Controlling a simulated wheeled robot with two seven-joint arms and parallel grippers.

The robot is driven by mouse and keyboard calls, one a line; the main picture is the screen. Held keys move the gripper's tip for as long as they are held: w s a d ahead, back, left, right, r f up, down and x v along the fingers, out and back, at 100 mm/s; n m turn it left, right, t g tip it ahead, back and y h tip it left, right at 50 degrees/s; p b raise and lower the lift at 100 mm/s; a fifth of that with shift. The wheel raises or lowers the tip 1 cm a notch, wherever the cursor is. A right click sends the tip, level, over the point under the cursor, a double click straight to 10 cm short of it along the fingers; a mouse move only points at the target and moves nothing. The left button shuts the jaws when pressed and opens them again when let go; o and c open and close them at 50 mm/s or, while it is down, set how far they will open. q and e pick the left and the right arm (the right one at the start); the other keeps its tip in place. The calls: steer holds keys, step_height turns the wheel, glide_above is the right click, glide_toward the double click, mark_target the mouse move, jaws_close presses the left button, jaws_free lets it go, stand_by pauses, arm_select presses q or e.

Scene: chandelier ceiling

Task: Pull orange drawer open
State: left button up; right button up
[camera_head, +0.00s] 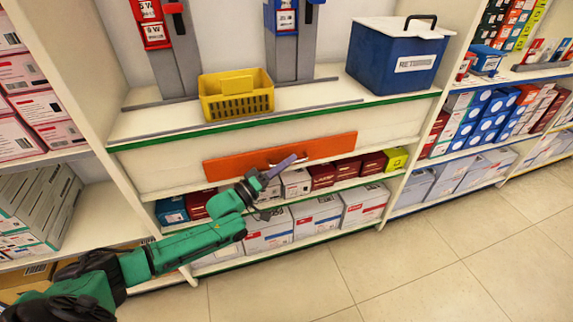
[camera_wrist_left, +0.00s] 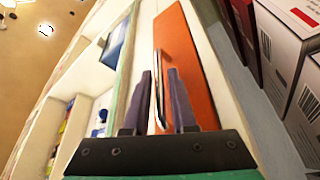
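The orange drawer (camera_head: 325,148) has a long, flat front set in the white shelf unit, and it looks flush with the white panel around it. In the left wrist view its front (camera_wrist_left: 181,50) runs lengthwise with a thin metal handle (camera_wrist_left: 158,68) standing off it. My left gripper (camera_head: 279,166) is in front of the drawer's middle, at the handle. In the left wrist view my left gripper (camera_wrist_left: 163,100) has its purple-grey fingers apart, with the handle between them. Whether either finger touches the handle is unclear. My right gripper is not in view.
Above the drawer, a yellow basket (camera_head: 236,95) and a blue lidded bin (camera_head: 398,58) stand on a shelf. Small boxes (camera_head: 322,175) and larger white boxes (camera_head: 317,215) fill shelves below. The tiled floor (camera_head: 420,265) in front is clear.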

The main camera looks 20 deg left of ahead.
arm_select(q)
jaws_close()
stand_by(1.4)
